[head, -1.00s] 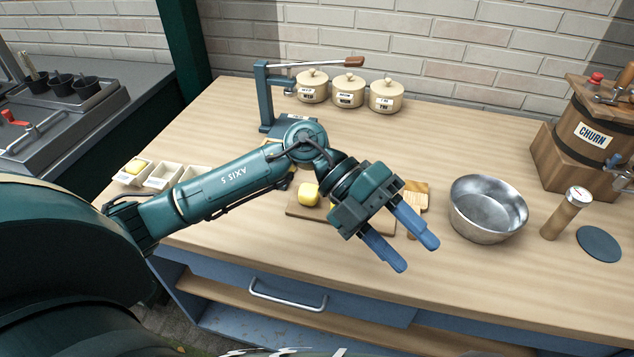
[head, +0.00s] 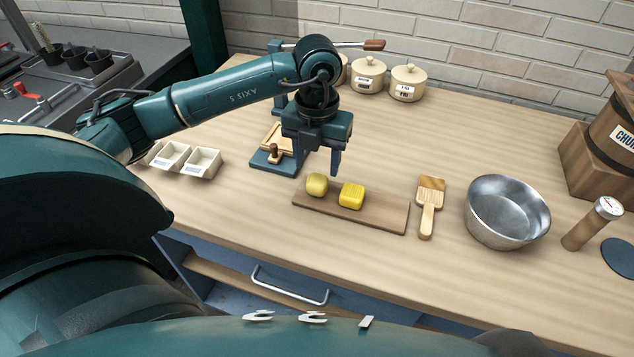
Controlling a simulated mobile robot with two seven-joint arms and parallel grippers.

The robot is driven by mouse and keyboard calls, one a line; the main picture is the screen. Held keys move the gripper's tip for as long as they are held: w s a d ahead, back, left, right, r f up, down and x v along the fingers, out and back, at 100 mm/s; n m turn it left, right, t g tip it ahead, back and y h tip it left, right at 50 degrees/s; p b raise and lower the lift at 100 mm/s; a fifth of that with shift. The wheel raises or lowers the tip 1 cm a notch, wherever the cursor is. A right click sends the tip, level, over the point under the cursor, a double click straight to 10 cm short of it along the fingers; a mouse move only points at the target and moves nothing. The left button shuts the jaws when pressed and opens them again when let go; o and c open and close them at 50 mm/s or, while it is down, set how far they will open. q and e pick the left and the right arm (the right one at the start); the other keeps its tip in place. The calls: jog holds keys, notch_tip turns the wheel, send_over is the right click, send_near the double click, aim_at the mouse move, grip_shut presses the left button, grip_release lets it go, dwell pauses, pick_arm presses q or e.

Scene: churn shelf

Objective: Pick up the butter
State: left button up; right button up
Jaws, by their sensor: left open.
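Two yellow pieces that look like butter sit on a wooden board (head: 385,214). One is a pale, rounded lump (head: 317,184) at the board's left end. The other is a brighter yellow block with a ridged top (head: 352,196), just right of it. My left gripper (head: 322,162) is open and empty, pointing down above and behind the board's left end. Its fingers look clear of both pieces; the exact height is hard to tell. My right gripper is not in view.
A wooden paddle (head: 428,205) and steel bowl (head: 506,213) are right of the board. White trays (head: 203,163) are left. A press with a blue base (head: 268,165) stands behind, partly hidden by my arm. Lidded pots (head: 407,83) stand at the back.

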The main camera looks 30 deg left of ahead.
aim_at(317, 181)
pick_arm(q)
jog(key=shift+s+d+f+p, duration=0.1)
jog(key=shift+f+p, duration=0.2)
jog(key=shift+f, duration=1.05)
jog(key=shift+s+d+f+p, duration=0.1)
jog(key=shift+f+p, duration=0.15)
jog(key=shift+f, duration=1.1)
jog(key=shift+c, duration=0.3)
jog(key=c, duration=0.6)
